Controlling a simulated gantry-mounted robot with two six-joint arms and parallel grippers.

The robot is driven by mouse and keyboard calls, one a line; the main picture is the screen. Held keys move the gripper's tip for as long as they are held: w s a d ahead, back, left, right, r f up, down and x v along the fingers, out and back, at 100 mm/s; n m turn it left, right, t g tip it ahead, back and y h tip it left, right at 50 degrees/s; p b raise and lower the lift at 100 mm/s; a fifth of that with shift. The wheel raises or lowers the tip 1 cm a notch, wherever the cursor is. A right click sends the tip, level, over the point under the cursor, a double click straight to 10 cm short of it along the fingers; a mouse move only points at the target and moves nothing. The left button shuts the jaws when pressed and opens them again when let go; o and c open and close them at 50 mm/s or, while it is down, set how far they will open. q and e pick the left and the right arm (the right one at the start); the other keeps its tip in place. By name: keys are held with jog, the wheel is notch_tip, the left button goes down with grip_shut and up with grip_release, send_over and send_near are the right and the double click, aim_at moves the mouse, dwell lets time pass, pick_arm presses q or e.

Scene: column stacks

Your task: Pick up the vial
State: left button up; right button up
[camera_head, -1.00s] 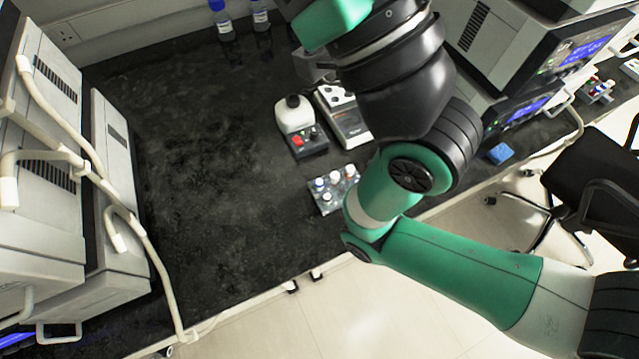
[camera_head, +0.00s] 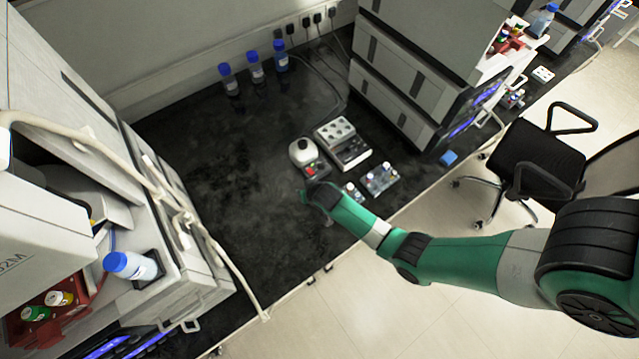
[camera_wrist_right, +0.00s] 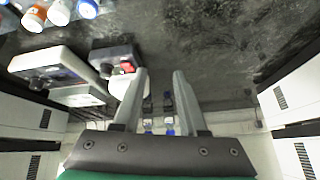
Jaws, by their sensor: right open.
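A small clear rack of vials (camera_head: 381,179) with coloured caps sits near the front edge of the bench. Another group of small vials (camera_head: 353,192) stands just left of it, partly hidden by my right arm. In the right wrist view, vials with white, orange and blue caps (camera_wrist_right: 60,12) show at the top left corner, outside the jaws. My right gripper (camera_wrist_right: 160,73) is open with nothing between its fingers. In the head view my right wrist is beside the vials, to their left, over the bench; its fingers are hard to make out. My left gripper is out of view.
A small mixer with a white top (camera_head: 303,152) and a grey block device (camera_head: 342,143) stand behind the vials. Blue-capped bottles (camera_head: 255,68) stand at the back. Tall instruments flank the bench on both sides. The dark bench (camera_head: 215,170) left of the mixer is clear.

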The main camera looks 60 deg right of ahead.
pick_arm(q)
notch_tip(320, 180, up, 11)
jog(key=p, duration=0.7)
pick_arm(e)
jog(key=s+r+m+g, duration=0.1)
jog(key=s+r+g, duration=0.2)
jog(key=s, duration=0.8)
jog(key=b+x, duration=0.6)
jog(key=shift+d+f+b, duration=0.25)
jog(key=shift+f+b, duration=0.05)
jog(key=shift+w+d+f, duration=0.1)
jog(key=shift+w, duration=0.05)
jog(key=b+x, duration=0.5)
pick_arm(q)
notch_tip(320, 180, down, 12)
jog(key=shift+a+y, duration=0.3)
pick_arm(e)
grip_shut()
